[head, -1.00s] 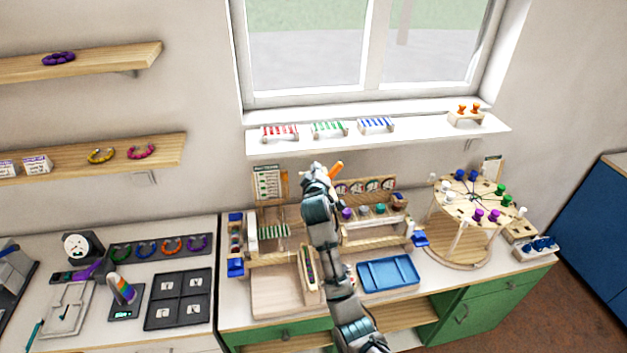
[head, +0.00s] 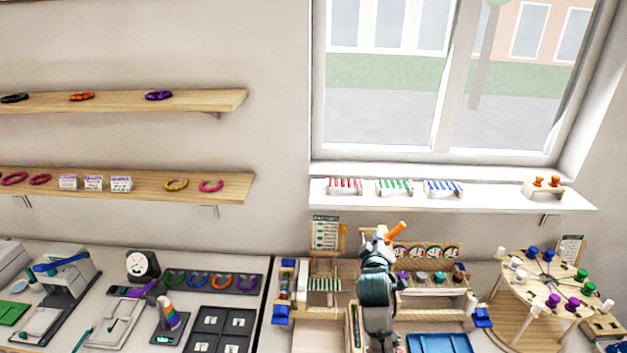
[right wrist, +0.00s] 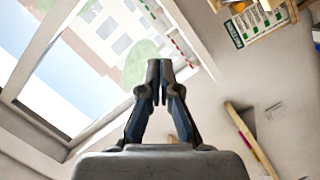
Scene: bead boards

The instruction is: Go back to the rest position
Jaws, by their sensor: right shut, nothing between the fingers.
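My right gripper (head: 376,245) is in front of the wooden bead boards at the middle of the counter. Its arm comes up from the bottom of the head view. In the right wrist view its two dark fingers (right wrist: 160,82) are together with nothing between them, and they point up toward the window. An orange piece (head: 396,232) shows just beside the gripper in the head view, and I cannot tell what it belongs to. My left gripper is not in view.
A round wooden stand (head: 545,283) with coloured knobs is to the right. A blue tray (head: 438,343) lies at the front edge. The windowsill (head: 490,199) holds red, green and blue racks. Shelves (head: 225,187) are on the left wall. The space above the counter is open.

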